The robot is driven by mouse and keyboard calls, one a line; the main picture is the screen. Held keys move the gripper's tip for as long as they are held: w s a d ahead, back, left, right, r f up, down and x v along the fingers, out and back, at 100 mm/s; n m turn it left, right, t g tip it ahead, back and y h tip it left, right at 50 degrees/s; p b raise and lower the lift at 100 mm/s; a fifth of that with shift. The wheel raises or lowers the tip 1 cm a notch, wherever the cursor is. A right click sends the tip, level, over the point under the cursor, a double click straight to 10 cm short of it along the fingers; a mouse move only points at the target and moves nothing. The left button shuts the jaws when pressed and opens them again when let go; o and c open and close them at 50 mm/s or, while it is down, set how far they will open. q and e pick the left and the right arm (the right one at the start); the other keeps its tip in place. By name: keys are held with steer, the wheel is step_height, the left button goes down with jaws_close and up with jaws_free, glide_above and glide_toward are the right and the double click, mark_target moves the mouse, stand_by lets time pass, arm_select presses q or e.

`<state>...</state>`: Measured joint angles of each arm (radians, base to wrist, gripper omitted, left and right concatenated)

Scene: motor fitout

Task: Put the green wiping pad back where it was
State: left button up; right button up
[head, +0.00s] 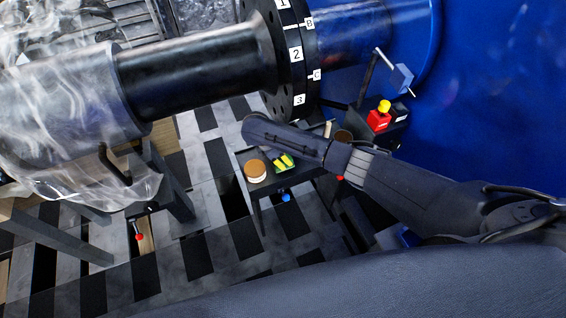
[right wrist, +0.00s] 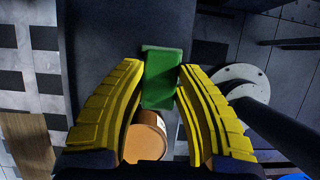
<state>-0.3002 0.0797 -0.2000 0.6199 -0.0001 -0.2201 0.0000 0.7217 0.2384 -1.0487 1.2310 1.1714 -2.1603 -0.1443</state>
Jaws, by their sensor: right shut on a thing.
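The green wiping pad (right wrist: 163,80) is between the yellow fingers of my right gripper (right wrist: 161,72) in the right wrist view. The right gripper is shut on it. In the head view the right gripper (head: 283,160) is over the small dark table, just right of a round jar with an orange-brown lid (head: 255,168). Whether the pad touches the tabletop I cannot tell. My left gripper is not in view.
The jar also shows close beside the fingers in the right wrist view (right wrist: 148,138). A red container with a yellow top (head: 379,115) stands on a dark stand to the right. A large black shaft and flange (head: 200,75) hang above the table.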

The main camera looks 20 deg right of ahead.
steer(key=shift+s+f, duration=0.1)
steer(key=shift+f, duration=1.15)
steer(key=shift+f, duration=0.1)
steer(key=o, duration=1.1)
steer(key=shift+o, duration=0.2)
steer(key=v, duration=1.2)
